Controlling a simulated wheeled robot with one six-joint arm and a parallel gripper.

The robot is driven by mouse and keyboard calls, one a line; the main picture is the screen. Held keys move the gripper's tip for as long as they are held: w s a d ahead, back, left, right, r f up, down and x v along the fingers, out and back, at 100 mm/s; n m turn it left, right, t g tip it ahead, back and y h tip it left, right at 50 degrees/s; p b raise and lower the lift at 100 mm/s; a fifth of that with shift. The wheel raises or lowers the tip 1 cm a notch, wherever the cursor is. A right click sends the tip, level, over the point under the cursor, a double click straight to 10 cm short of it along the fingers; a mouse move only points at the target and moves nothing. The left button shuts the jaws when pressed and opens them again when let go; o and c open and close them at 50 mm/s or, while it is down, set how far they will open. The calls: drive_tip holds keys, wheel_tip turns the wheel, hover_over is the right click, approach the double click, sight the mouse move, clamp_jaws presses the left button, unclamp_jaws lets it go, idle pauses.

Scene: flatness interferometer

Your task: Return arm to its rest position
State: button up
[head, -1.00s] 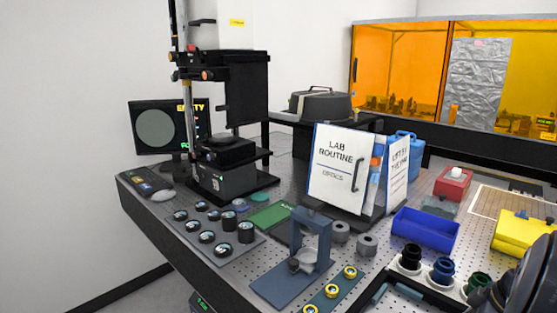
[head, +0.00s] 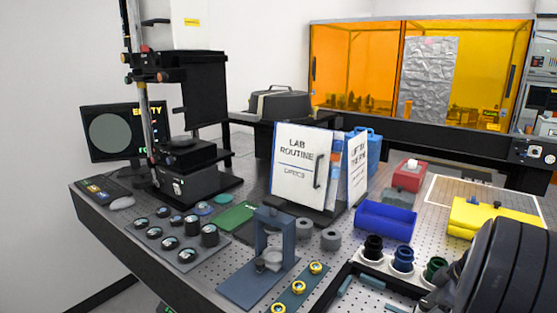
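My gripper is not in view. A dark, rounded, ribbed part of my own arm fills the lower right corner of the head view, in front of the table's right side. The interferometer (head: 190,90) stands upright at the back left of the table, with a dark stage (head: 182,150) low on it. The monitor (head: 110,132) beside it shows a grey disc and yellow text that seems to read EMPTY. Whatever lies behind my arm is hidden.
The perforated table (head: 95,210) holds a tray of several round optics (head: 180,255), a blue-grey stand (head: 265,235), a lab routine binder (head: 300,165), a blue bin (head: 386,220) and a yellow case (head: 490,215). An orange enclosure (head: 355,65) stands behind.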

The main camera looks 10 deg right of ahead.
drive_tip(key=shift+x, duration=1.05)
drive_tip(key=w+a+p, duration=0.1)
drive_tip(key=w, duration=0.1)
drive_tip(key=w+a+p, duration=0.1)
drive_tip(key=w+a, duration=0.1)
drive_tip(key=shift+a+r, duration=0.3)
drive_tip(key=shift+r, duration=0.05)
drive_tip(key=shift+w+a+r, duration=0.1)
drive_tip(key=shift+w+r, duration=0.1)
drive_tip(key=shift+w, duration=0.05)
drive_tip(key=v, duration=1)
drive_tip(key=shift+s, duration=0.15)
